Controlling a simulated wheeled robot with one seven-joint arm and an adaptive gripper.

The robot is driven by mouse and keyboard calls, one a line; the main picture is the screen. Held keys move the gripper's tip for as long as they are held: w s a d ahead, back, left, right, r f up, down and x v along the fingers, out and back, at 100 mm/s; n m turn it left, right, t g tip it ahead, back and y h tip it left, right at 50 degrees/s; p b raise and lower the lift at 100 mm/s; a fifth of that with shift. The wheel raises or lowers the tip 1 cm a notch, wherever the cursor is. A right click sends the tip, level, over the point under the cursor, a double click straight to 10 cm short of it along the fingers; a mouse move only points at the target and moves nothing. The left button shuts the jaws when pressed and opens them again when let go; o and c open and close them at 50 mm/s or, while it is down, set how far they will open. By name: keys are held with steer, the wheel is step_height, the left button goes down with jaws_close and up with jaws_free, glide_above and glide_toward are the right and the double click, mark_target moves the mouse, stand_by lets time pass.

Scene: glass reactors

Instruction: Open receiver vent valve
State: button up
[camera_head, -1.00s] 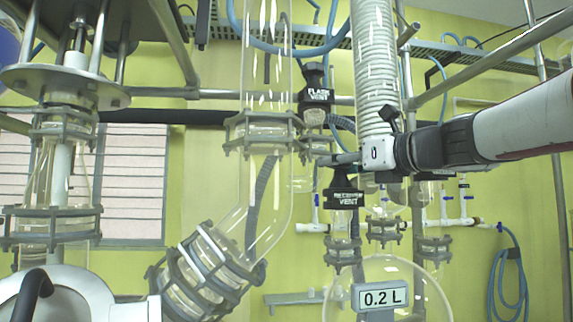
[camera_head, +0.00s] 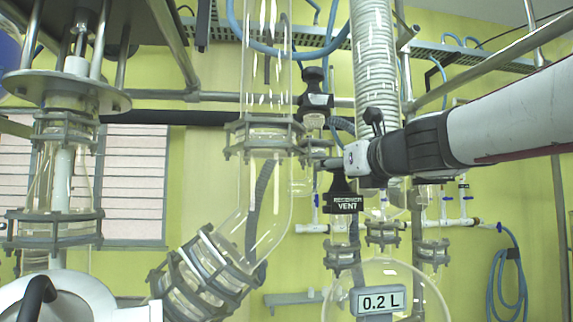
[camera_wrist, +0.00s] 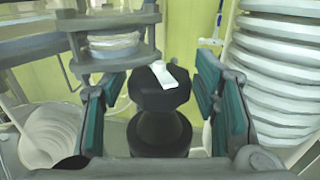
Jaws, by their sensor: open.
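The receiver vent valve (camera_head: 344,203) is a black knob with a white-lettered label on a clear glass neck, above the round receiver flask (camera_head: 412,287). My gripper (camera_head: 332,163) comes in from the right at the top of this knob and hides part of it. In the wrist view a black faceted knob (camera_wrist: 160,98) with a white mark on top stands upright between my open fingers (camera_wrist: 163,115). It appears to be the receiver vent. Gaps show on both sides of it.
A second black vent knob (camera_head: 315,100) stands just above and left of my gripper. A clamped glass column (camera_head: 266,190) is close on the left. A 0.2 L display (camera_head: 379,299) is on the receiver flask.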

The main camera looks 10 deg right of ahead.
steer(key=shift+m+h+p, duration=0.3)
steer(key=shift+m+h, duration=0.7)
steer(key=shift+h, duration=0.6)
steer(key=shift+m+h+p, duration=0.25)
steer(key=shift+m+h, duration=0.75)
steer(key=shift+h, duration=0.6)
steer(key=c, duration=0.9)
steer(key=shift+n+y+b, duration=0.35)
steer(key=shift+n+y, duration=0.75)
steer(key=shift+y, duration=0.65)
steer(key=shift+n+y+b, duration=0.3)
steer(key=shift+n+y, duration=0.8)
steer(key=shift+y, duration=0.65)
steer(key=shift+c, duration=0.2)
steer(key=shift+n+g+y, duration=0.9)
steer(key=shift+n+y, duration=0.6)
steer(key=shift+y, duration=0.7)
steer(key=o, duration=0.9)
steer(key=shift+o, duration=0.2)
